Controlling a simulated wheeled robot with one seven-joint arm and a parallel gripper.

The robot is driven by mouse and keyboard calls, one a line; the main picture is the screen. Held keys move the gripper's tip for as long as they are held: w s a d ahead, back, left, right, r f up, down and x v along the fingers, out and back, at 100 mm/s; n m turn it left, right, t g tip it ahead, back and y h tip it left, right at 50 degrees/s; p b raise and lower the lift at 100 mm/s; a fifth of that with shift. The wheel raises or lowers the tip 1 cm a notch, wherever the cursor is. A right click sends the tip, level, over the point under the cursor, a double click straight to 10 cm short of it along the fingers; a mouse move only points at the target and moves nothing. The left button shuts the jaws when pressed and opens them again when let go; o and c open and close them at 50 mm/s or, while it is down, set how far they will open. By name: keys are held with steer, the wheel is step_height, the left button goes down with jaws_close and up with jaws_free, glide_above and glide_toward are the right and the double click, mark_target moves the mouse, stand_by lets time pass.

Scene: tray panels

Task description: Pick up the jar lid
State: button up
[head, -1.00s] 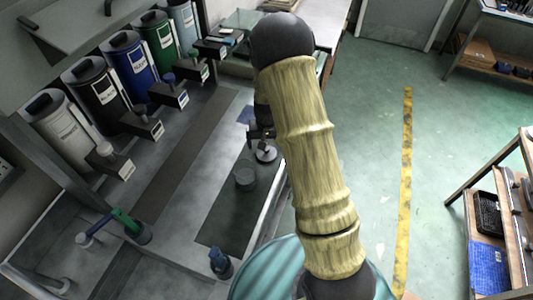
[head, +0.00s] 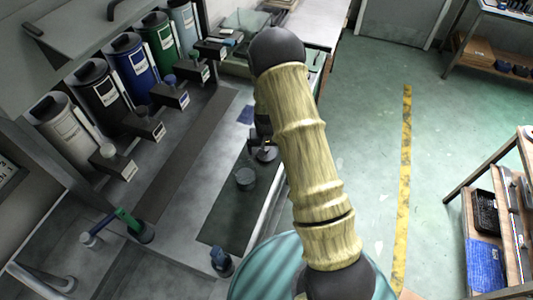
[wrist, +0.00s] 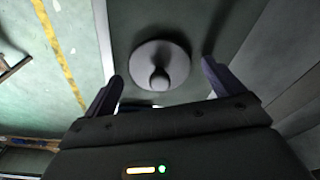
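The jar lid is a round grey disc with a ball knob in its middle (wrist: 161,56). In the wrist view it lies on a dark surface, between and beyond my fingertips. My gripper (wrist: 162,72) is open and empty, with one dark finger on each side of the lid. The fingers do not appear to touch it. In the head view the gripper is mostly hidden behind my arm.
A blue-topped object (head: 221,262) is at the mat's near end. Several labelled canisters (head: 126,63) line the back left. Open floor lies right of the counter.

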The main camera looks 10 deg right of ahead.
mark_target(266, 148)
steer(key=c, duration=1)
steer(key=shift+o, duration=0.2)
step_height(266, 148, up, 10)
steer(key=shift+r+b, duration=0.1)
steer(key=shift+b, duration=1)
